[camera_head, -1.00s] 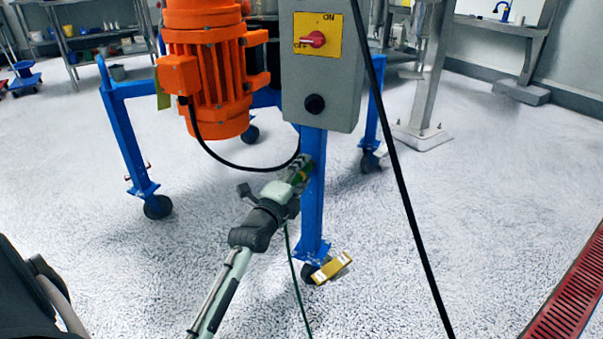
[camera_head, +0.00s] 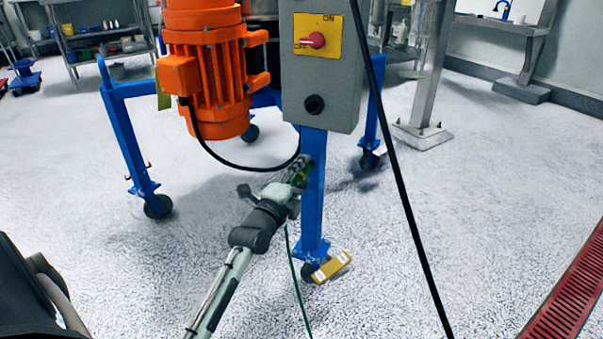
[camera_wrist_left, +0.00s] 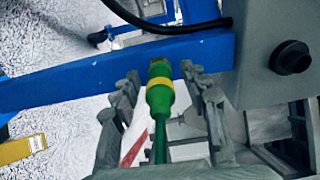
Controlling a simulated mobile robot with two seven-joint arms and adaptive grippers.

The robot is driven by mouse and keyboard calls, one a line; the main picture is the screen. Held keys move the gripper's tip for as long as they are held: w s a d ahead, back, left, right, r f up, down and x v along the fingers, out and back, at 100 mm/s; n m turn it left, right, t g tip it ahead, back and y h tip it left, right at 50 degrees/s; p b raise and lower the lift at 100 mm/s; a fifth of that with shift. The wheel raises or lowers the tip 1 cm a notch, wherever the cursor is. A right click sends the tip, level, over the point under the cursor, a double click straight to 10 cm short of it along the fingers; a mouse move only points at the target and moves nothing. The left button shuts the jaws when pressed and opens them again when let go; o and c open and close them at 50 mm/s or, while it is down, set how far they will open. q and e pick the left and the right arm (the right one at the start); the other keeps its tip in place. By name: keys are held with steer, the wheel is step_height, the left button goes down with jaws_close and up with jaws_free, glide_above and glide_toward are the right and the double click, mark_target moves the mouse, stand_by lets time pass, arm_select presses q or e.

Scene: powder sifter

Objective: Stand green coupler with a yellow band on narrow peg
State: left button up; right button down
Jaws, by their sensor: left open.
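The green coupler with a yellow band (camera_wrist_left: 160,92) is in the left wrist view, with its brass-coloured end against or just in front of the blue frame bar. A green cord runs from its near end. My left gripper (camera_wrist_left: 160,88) is open, with one finger on each side of the coupler and visible gaps between. In the head view my left gripper (camera_head: 300,172) is beside the blue leg, below the grey switch box, and partly hides the coupler. I cannot make out the narrow peg, nor whether the coupler rests on one. My right gripper is not in view.
The orange motor (camera_head: 215,75) and grey switch box (camera_head: 322,70) hang above the gripper. The blue leg (camera_head: 313,205) stands right beside it. A black cable (camera_head: 404,190) crosses to the right. A yellow block (camera_head: 332,267) is by the caster. Open floor surrounds the frame.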

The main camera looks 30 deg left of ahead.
mark_target(293, 184)
arm_select(q)
steer(key=shift+p, duration=0.35)
stand_by(0.4)
jaws_close()
steer(key=shift+s, duration=0.1)
steer(key=shift+s+d+p, duration=0.15)
steer(key=shift+s+p, duration=0.4)
steer(key=shift+s, duration=0.4)
steer(key=shift+s+d+p, duration=0.2)
steer(key=shift+s+p, duration=0.4)
steer(key=shift+s, duration=0.35)
steer(key=shift+s+d+p, duration=0.15)
steer(key=shift+s+p, duration=0.4)
steer(key=shift+s, duration=0.4)
